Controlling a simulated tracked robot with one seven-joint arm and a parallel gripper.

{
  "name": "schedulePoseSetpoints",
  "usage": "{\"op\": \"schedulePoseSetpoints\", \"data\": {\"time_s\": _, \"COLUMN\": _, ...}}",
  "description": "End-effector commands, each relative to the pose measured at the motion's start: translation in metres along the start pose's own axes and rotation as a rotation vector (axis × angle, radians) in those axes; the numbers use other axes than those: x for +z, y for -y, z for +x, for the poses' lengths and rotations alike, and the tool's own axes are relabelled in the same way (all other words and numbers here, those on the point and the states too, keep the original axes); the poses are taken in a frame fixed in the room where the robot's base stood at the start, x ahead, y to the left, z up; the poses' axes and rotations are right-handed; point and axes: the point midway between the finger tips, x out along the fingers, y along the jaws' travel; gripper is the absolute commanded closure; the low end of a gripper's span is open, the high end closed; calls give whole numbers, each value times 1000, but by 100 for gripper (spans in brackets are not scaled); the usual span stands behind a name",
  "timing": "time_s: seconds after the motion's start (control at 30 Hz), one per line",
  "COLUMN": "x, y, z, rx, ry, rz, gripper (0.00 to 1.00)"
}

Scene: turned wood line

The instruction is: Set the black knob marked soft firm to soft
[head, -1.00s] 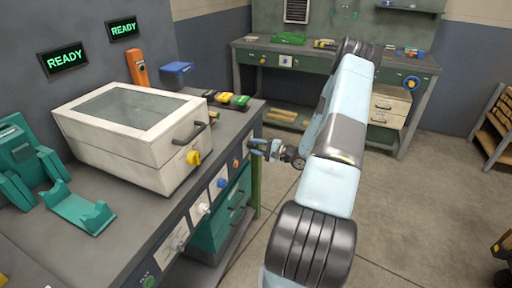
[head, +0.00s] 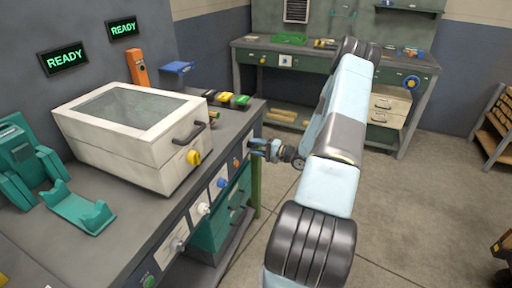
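My gripper (head: 256,148) is at the far end of the left workbench's front panel, with its fingers pointing left at the panel. A black knob with soft and firm marks cannot be made out. The fingers cover the panel spot past the orange knob (head: 236,163), and what is between them is hidden or too small to tell. Nearer along the same panel are a blue knob (head: 221,182), a white knob (head: 203,208) and a grey knob (head: 178,244). Their markings are too small to read.
A white box with a glass lid (head: 130,130) and a yellow knob (head: 194,157) stands on the left bench. A teal cradle (head: 80,208) lies nearer. A second bench (head: 330,58) stands at the back.

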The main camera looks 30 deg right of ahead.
Motion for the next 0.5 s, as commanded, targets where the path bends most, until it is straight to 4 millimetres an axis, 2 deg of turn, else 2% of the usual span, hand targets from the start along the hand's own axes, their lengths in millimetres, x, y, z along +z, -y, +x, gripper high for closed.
{"op": "schedulePoseSetpoints", "data": {"time_s": 0.03, "x": 1, "y": -2, "z": -1, "rx": 3, "ry": 0, "rz": 4, "gripper": 56}}
{"op": "schedulePoseSetpoints", "data": {"time_s": 0.23, "x": 1, "y": 0, "z": 0, "rx": -1, "ry": 0, "rz": 2, "gripper": 37}}
{"op": "schedulePoseSetpoints", "data": {"time_s": 0.5, "x": 0, "y": 1, "z": -1, "rx": -3, "ry": 0, "rz": 1, "gripper": 37}}
